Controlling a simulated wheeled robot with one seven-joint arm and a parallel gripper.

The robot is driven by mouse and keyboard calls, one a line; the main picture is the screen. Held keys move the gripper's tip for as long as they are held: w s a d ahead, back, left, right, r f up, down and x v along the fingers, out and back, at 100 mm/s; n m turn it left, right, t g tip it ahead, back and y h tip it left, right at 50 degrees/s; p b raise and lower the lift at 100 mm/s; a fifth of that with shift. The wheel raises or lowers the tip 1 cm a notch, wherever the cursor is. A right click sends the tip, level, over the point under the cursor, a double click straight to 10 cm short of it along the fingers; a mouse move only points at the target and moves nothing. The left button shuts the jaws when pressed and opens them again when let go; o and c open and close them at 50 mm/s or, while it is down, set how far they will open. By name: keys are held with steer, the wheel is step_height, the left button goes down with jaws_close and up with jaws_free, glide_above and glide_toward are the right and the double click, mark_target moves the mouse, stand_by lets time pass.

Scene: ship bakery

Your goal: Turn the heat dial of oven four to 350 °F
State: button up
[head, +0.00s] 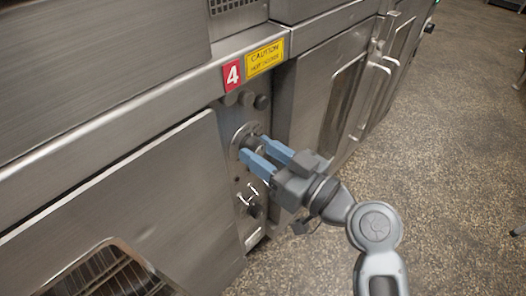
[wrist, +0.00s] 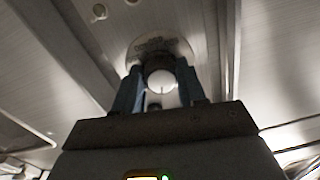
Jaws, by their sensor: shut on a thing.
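Oven four's control panel carries the red number 4 sign (head: 232,75) above it. The round heat dial (head: 247,137) sits on the panel, with its knob mostly behind my fingers. My gripper (head: 256,151) has its two blue fingers at the dial, one on each side of the knob, shut on it. In the wrist view the pale round knob (wrist: 161,80) shows between the fingertips of my gripper (wrist: 159,84). A short dark mark runs down the knob's lower face. The scale behind it is too blurred to read.
Small knobs (head: 247,99) sit above the dial, and another knob (head: 254,208) with a bright handle sits below. An oven door with a window (head: 100,272) lies to the left. More oven doors (head: 340,100) stand right. The speckled floor (head: 455,150) at right is clear nearby.

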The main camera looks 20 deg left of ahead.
steer(key=m+p, duration=0.1)
steer(key=m, duration=0.4)
steer(key=shift+s+r+m, duration=0.1)
steer(key=shift+m, duration=0.3)
steer(key=m+p, duration=0.2)
steer(key=m, duration=0.3)
steer(key=shift+m+t, duration=0.3)
steer(key=m+p, duration=0.4)
steer(key=m, duration=0.2)
steer(key=shift+s+r+m, duration=0.1)
steer(key=shift+r+m, duration=0.05)
steer(key=shift+m, duration=0.15)
steer(key=m+p, duration=0.3)
steer(key=m, duration=0.2)
steer(key=shift+t+p, duration=0.3)
steer(key=o, duration=1)
steer(key=shift+o, duration=0.2)
